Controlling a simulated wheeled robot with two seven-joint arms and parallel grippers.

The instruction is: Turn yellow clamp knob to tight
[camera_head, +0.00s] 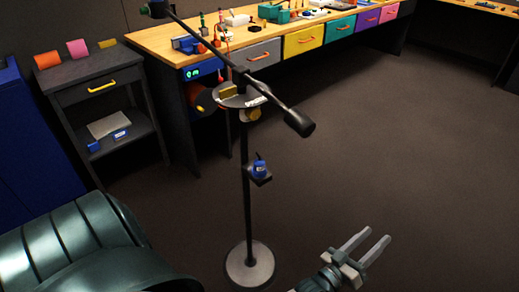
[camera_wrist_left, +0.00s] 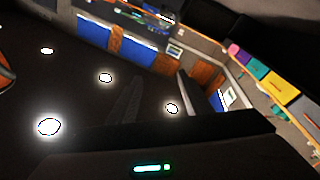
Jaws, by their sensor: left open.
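A long dark boom (camera_head: 262,88) crosses above the plate. I cannot read the knob's setting from here. My left gripper (camera_head: 377,236) is at the bottom right of the head view, fingers apart and empty. It is well away from the knob, lower and to the right in the picture. The left wrist view shows the tilted room, and I cannot make out the knob there. My right gripper is not in view.
The stand's round base (camera_head: 250,266) is on the floor. A small blue item (camera_head: 259,167) sits on a shelf partway up the pole. A wooden workbench (camera_head: 158,40) with coloured drawers runs behind, and a dark side table (camera_head: 80,72) stands left. The floor at right is clear.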

